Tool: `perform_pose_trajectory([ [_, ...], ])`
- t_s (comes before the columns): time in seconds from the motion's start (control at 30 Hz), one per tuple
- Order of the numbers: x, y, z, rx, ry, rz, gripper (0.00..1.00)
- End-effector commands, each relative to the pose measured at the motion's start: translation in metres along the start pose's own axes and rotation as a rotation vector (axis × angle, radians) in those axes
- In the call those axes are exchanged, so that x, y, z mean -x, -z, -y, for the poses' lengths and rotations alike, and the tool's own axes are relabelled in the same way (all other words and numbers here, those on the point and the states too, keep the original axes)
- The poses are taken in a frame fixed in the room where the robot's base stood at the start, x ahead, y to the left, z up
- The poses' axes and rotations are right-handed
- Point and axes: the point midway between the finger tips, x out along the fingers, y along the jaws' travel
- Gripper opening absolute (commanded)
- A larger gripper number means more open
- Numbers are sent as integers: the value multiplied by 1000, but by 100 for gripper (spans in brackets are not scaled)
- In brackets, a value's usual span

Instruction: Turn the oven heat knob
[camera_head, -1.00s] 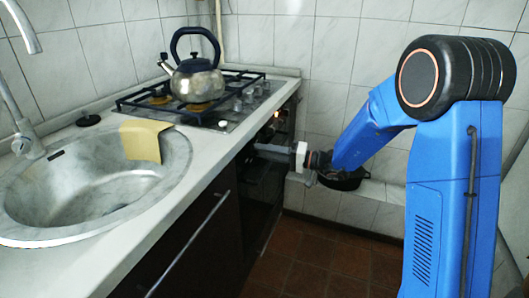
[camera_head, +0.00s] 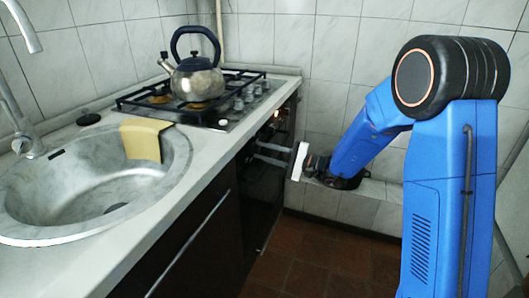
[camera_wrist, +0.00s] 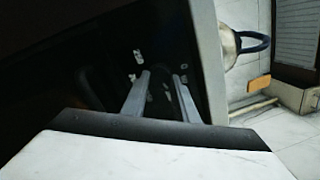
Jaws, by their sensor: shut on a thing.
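The oven (camera_head: 262,205) has a dark front below the counter in the head view. My gripper (camera_head: 257,153) reaches in from the right, with its fingertips at the upper part of that front. In the wrist view my gripper (camera_wrist: 162,78) has its two grey fingers on either side of a dark knob (camera_wrist: 160,97) and is shut on it. Small white marks show on the dark panel beside the fingers. The knob is too dark for its pointer to be read. In the head view the fingers hide the knob.
A kettle (camera_head: 197,80) stands on the gas hob (camera_head: 235,118) above the oven. The counter (camera_head: 205,150) edge runs close above the fingers. A sink (camera_head: 85,180) with a yellow cloth (camera_head: 146,139) is at the left. The tiled floor (camera_head: 300,260) is clear.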

Motion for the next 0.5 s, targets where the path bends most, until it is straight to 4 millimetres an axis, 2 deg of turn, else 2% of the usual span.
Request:
perform_pose_trajectory([
  [0.2, 1, 1, -1, -116, 8, -12, 4],
  [0.5, 1, 1, -1, -187, 13, -18, 4],
])
